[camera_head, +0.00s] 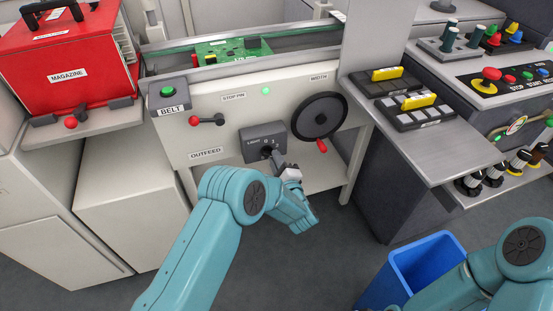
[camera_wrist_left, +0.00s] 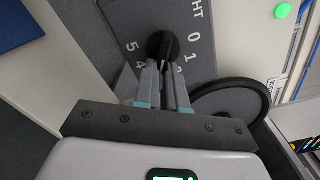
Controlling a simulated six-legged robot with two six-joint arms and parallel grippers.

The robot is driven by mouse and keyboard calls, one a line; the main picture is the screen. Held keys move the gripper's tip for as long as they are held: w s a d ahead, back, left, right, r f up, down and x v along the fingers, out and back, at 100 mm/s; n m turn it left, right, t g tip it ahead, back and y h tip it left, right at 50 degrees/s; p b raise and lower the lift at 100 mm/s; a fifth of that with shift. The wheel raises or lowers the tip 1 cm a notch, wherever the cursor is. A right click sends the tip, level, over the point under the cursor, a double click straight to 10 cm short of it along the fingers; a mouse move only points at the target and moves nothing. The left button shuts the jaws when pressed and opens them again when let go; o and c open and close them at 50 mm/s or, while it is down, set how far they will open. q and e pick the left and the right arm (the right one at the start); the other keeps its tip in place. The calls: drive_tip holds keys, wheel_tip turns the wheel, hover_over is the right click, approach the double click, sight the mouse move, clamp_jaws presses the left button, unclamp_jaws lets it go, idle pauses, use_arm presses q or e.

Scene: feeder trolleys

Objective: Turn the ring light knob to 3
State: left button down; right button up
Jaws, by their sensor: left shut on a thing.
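The ring light knob (camera_wrist_left: 162,44) is a black knob on a dark grey panel (camera_wrist_left: 200,22). Its scale shows 0, 1, 4 and 5 in the left wrist view; the rest is hidden behind the fingers. In the head view the dark light box (camera_head: 251,148) sits low on the white machine front, and the knob (camera_head: 266,151) shows small there. My left gripper (camera_wrist_left: 162,72) is shut on the knob, a finger on each side; it also shows in the head view (camera_head: 274,160). I cannot tell which number the knob points to. My right gripper is out of view.
A black handwheel (camera_head: 318,117) with a red handle is just right of the light box. A red stop-pin lever (camera_head: 208,120) and the green belt button (camera_head: 168,91) are up left. A blue bin (camera_head: 408,262) stands on the floor at lower right.

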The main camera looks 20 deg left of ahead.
use_arm(q)
drive_tip(key=shift+s+f, duration=0.1)
idle(0.3)
drive_tip(key=c, duration=1.2)
unclamp_jaws()
drive_tip(key=p+v, duration=0.1)
drive_tip(key=v, duration=1.5)
drive_tip(key=shift+d, duration=0.1)
